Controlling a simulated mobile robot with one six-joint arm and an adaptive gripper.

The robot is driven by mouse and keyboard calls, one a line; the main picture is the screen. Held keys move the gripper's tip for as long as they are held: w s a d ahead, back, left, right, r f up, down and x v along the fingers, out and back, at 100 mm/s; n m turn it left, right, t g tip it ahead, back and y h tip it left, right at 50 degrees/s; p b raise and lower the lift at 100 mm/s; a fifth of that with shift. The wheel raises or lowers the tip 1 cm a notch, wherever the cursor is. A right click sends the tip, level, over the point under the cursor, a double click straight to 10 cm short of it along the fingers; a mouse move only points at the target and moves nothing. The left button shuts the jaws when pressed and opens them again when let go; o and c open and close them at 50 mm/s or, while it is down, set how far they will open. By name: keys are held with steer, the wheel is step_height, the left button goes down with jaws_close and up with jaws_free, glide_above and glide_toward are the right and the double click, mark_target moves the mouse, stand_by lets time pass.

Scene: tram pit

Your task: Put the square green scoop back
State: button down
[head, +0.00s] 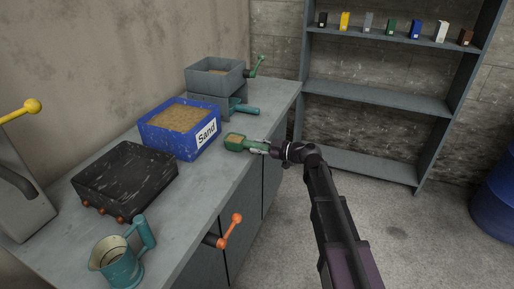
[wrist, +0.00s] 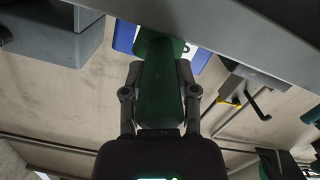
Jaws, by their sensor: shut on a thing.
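My gripper (head: 262,148) is shut on the handle of a green scoop (head: 236,142). The scoop is held at the counter's right edge, just right of the blue sand crate, with its tan, sand-like contents facing up. In the wrist view the green handle (wrist: 160,85) lies between both fingers; the scoop's far end is partly hidden by a grey edge. The blue crate (head: 207,132) is labelled "Sand" and full of sand; a blue part also shows in the wrist view (wrist: 124,36). I cannot tell whether the scoop touches the counter.
Stacked grey bins (head: 202,80) stand behind the crate, with a green handle (head: 256,66) and a teal handle (head: 244,108) beside them. A black crate (head: 125,178), a teal jug (head: 120,265) and an orange lever (head: 230,231) are nearer. A shelf (head: 380,98) stands at the back.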

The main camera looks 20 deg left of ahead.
steer(key=shift+f, duration=0.2)
steer(key=shift+c, duration=1.9)
jaws_free()
steer(key=shift+r, duration=0.2)
steer(key=s+d+r+p, duration=0.1)
steer(key=d, duration=1.1)
steer(key=shift+s+r, duration=0.15)
steer(key=shift+s, duration=0.05)
